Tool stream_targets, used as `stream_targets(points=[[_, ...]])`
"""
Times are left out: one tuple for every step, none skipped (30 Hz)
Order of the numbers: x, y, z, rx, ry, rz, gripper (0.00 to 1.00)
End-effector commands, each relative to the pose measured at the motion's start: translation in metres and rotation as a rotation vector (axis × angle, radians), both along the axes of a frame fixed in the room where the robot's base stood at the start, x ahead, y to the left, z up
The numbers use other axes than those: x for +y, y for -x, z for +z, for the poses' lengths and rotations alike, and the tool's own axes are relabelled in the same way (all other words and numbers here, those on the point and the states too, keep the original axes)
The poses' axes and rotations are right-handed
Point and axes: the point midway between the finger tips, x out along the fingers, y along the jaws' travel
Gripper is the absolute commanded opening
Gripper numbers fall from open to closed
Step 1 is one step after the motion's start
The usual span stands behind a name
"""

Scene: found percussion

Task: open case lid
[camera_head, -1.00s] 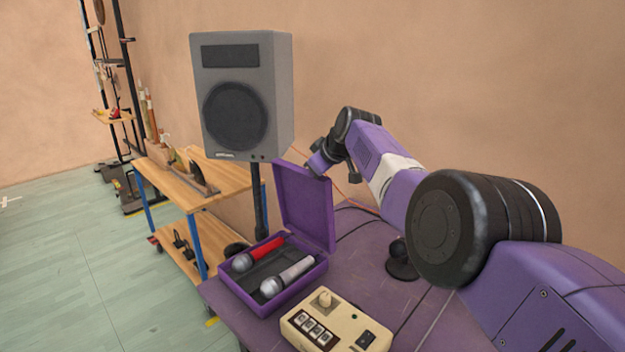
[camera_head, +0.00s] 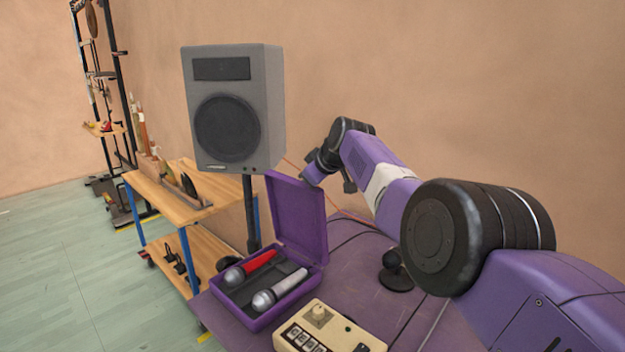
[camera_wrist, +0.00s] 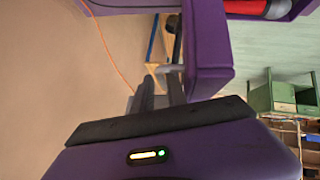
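The purple case (camera_head: 262,318) stands on the purple table with its lid (camera_head: 297,217) raised about upright at the back. Inside lie a red microphone (camera_head: 250,268) and a silver-white one (camera_head: 279,290). My gripper (camera_head: 309,178) is at the lid's top edge, on its far right side, and mostly hidden by my wrist in the head view. In the wrist view the grey fingers (camera_wrist: 160,88) lie beside the purple lid (camera_wrist: 208,45), close to it or touching. The lid does not appear between them. Their opening is hard to judge.
A cream control box (camera_head: 326,332) stands in front of the case. A small black stand (camera_head: 395,272) is to the right. A grey speaker (camera_head: 233,110) on a pole and a wooden bench (camera_head: 165,205) are behind. An orange cable (camera_wrist: 103,42) runs along the wall.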

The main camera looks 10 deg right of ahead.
Motion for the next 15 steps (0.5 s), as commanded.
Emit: stream_targets(points=[[0.0001, -0.0001, -0.0019, -0.002, 0.001, 0.000, 0.18], [0.0000, -0.0001, -0.0021, -0.002, 0.000, 0.001, 0.18], [-0.0001, -0.0001, -0.0025, -0.002, 0.000, 0.001, 0.18], [-0.0002, 0.0001, -0.0029, -0.002, 0.000, 0.001, 0.18], [-0.0003, 0.0003, -0.0030, -0.002, 0.000, 0.001, 0.18], [-0.0004, 0.0006, -0.0025, -0.002, 0.000, 0.001, 0.18], [-0.0005, 0.0010, -0.0024, -0.002, 0.000, 0.001, 0.18], [-0.0006, 0.0013, -0.0024, -0.002, 0.000, 0.001, 0.18], [-0.0009, 0.0017, -0.0015, -0.003, 0.000, 0.002, 0.18], [-0.0011, 0.0019, -0.0004, -0.003, 0.000, 0.002, 0.18], [-0.0013, 0.0023, 0.0001, -0.003, 0.000, 0.002, 0.18], [-0.0016, 0.0030, 0.0005, -0.003, -0.001, 0.002, 0.18], [-0.0017, 0.0034, 0.0013, -0.003, -0.001, 0.002, 0.18], [-0.0019, 0.0040, 0.0018, -0.003, -0.001, 0.002, 0.18], [-0.0022, 0.0048, 0.0020, -0.001, -0.001, 0.002, 0.18]])
